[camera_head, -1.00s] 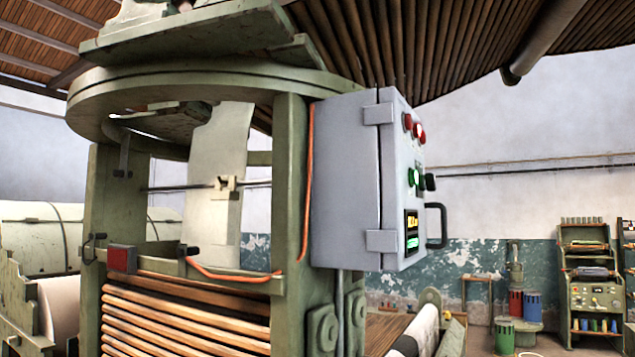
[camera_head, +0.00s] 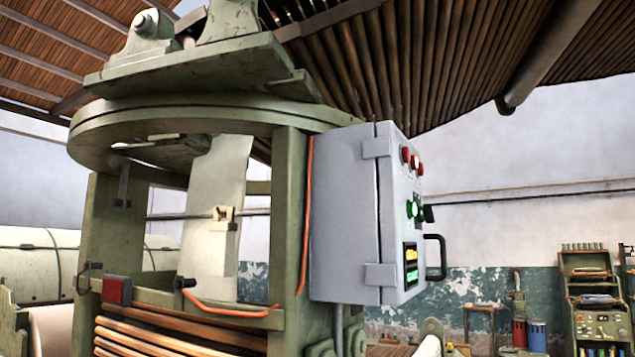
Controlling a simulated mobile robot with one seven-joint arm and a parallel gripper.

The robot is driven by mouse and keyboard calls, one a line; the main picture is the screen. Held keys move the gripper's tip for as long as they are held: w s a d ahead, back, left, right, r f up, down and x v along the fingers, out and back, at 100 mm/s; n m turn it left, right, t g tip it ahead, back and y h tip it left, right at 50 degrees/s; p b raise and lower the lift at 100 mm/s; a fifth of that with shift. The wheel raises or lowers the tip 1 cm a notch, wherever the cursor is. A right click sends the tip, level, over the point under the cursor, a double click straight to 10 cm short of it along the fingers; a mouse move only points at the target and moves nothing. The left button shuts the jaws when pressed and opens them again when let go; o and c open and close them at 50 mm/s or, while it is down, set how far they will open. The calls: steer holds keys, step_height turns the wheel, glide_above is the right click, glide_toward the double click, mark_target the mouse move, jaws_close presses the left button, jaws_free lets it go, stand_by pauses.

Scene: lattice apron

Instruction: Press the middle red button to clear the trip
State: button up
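A grey control box (camera_head: 340,215) is fixed to the right post of a green machine frame. I see its front face (camera_head: 397,190) at a steep slant. Near the top of that face is a cluster of red round fittings, with one red piece at its left (camera_head: 405,154) and another at its right (camera_head: 420,168). A pale, bright spot shows between them. The slant hides which one is the middle red button. Below are a lit green button (camera_head: 412,209) and a black knob (camera_head: 429,214). My gripper is not in view.
A black handle (camera_head: 441,258) sticks out from the box face, beside a lit orange and green display (camera_head: 410,265). An orange cable (camera_head: 307,215) runs down the post (camera_head: 289,200). A tool rack (camera_head: 590,300) and drums (camera_head: 537,335) stand at the far right.

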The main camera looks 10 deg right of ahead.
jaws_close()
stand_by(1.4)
